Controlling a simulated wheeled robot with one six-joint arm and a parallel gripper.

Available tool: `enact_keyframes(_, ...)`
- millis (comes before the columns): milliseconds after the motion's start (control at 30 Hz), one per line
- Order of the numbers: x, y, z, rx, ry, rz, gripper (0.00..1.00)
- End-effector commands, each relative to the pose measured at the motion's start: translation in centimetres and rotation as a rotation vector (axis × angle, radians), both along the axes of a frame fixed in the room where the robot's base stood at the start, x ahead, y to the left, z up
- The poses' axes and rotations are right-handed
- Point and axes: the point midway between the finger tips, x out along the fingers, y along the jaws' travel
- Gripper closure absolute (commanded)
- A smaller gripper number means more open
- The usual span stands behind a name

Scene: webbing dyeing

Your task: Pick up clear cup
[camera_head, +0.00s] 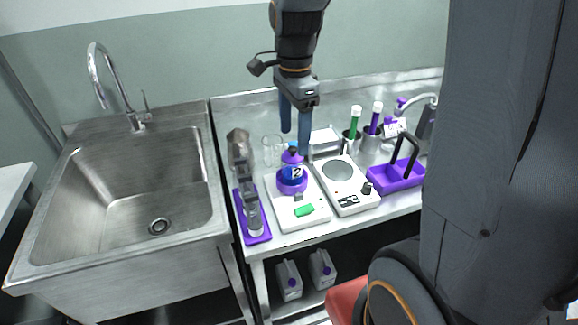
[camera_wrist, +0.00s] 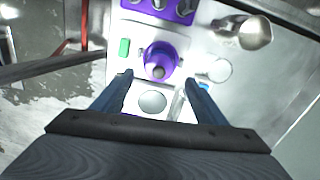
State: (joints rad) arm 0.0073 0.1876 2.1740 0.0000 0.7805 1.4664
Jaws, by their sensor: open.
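The clear cup (camera_head: 272,150) stands near the back of the steel bench, left of the purple bottle; it is see-through and its outline is faint. In the wrist view the clear cup (camera_wrist: 218,70) shows as a pale ring right of the bottle, outside the span of my fingers. My gripper (camera_head: 295,143) points down over the bench, to the right of the cup, open with nothing between its fingers. In the wrist view my fingertips (camera_wrist: 158,80) are spread apart, with the purple bottle showing just beyond them.
The purple bottle (camera_head: 291,180) stands on a white device (camera_head: 285,212) beside the cup. A metal vessel (camera_head: 238,143) is left of the cup, behind a purple rack (camera_head: 257,238). A second white device (camera_head: 357,203) and a purple caddy (camera_head: 405,182) are right. A sink (camera_head: 140,190) is left.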

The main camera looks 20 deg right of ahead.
Motion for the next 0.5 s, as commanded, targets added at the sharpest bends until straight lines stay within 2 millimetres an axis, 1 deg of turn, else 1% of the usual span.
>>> enact_keyframes(100,0.2,0.1,-0.8,0.000,0.000,0.002,0.34)
enact_keyframes(367,0.4,0.2,-1.7,0.000,0.001,0.007,0.34)
enact_keyframes(500,0.3,0.2,-2.9,0.000,0.003,0.006,0.34)
